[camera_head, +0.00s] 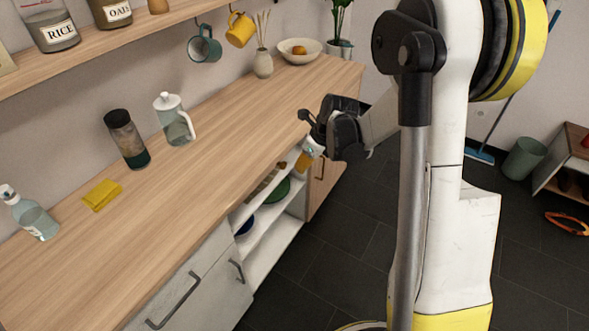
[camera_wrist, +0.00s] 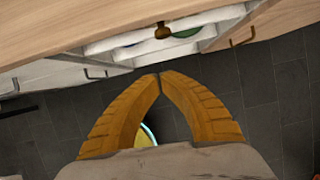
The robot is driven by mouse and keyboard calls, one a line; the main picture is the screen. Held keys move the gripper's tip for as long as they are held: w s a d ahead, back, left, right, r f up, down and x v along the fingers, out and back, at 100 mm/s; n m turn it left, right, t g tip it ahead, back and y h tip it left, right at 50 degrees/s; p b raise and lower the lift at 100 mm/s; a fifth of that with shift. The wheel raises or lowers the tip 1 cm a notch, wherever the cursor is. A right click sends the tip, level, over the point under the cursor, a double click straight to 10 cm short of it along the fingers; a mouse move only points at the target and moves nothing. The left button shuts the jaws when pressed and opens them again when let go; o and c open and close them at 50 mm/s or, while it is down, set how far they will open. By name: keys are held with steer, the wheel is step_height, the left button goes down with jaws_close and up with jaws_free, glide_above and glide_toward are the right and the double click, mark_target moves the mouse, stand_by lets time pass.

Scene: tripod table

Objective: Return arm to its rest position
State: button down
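My gripper (camera_head: 318,128) hangs in the air beside the front edge of the wooden counter (camera_head: 215,155), near the open shelves of the cabinet below it. In the head view its dark linkage shows, but the fingertips are hard to make out. In the wrist view its two orange fingers (camera_wrist: 159,77) curve together and their tips meet, with nothing between them. My arm reaches from the right of the head view toward the counter.
The counter holds a yellow cloth (camera_head: 102,195), a spray bottle (camera_head: 32,217), a dark tumbler (camera_head: 126,138), a glass jug (camera_head: 175,120) and a fruit bowl (camera_head: 299,50). Mugs hang above. Dark floor (camera_head: 345,225) lies open before the cabinet. A bin (camera_head: 524,159) stands at right.

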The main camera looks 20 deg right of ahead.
steer(key=s+a+r+n+t+h+p, duration=0.1)
steer(key=s+a+r+n, duration=0.2)
steer(key=s+r+n, duration=0.45)
steer(key=s+a+r+n+t+h, duration=0.1)
steer(key=s+a+r+n, duration=0.3)
steer(key=r+n, duration=0.5)
steer(key=s+a+r+n+t, duration=0.1)
steer(key=s+r+n, duration=0.1)
steer(key=s+n, duration=0.9)
steer(key=shift+s+r+n+t, duration=0.3)
steer(key=shift+r+n, duration=0.05)
steer(key=shift+n, duration=0.6)
